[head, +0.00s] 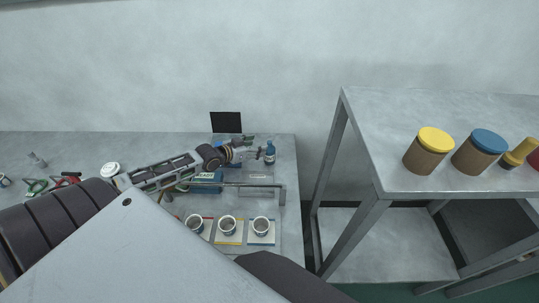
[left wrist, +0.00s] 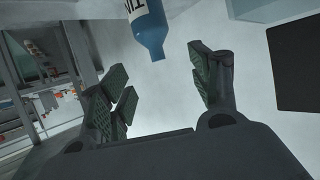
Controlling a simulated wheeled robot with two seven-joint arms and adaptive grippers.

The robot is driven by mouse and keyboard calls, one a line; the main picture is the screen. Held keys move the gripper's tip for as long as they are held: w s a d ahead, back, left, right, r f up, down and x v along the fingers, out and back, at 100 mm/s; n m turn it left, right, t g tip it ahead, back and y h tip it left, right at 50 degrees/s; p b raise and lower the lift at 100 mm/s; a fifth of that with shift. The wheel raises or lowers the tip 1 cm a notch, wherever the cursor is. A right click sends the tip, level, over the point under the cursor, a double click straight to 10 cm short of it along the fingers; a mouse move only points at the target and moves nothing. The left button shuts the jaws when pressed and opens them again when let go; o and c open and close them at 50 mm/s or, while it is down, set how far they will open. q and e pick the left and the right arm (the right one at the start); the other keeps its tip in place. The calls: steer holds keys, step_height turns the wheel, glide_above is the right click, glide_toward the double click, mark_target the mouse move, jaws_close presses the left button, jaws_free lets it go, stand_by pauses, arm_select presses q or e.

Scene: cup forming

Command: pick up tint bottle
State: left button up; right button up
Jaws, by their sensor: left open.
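A small blue tint bottle (head: 270,154) stands at the back right of the workbench. In the left wrist view a blue bottle (left wrist: 153,38) with a white, partly cut-off label enters from the top edge, its narrow end pointing toward the gap between my fingers. My left gripper (head: 246,146) reaches in from the left and is just left of the bottle. In the left wrist view the gripper (left wrist: 160,88) is open, its green-padded fingers apart with nothing between them. The bottle is beyond the fingertips. My right gripper does not show.
Several cups (head: 228,226) stand on coloured mats at the bench front, below a metal rack bar (head: 250,184). A dark panel (head: 226,122) stands behind. A higher table (head: 385,150) at right holds jars with yellow (head: 436,139) and blue (head: 488,141) lids.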

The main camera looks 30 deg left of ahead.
mark_target(268, 144)
arm_select(q)
steer(key=shift+x, duration=1.6)
steer(key=shift+w, duration=0.2)
steer(key=shift+d+x, duration=0.2)
steer(key=shift+x, duration=2.25)
steer(key=shift+s+f, duration=0.1)
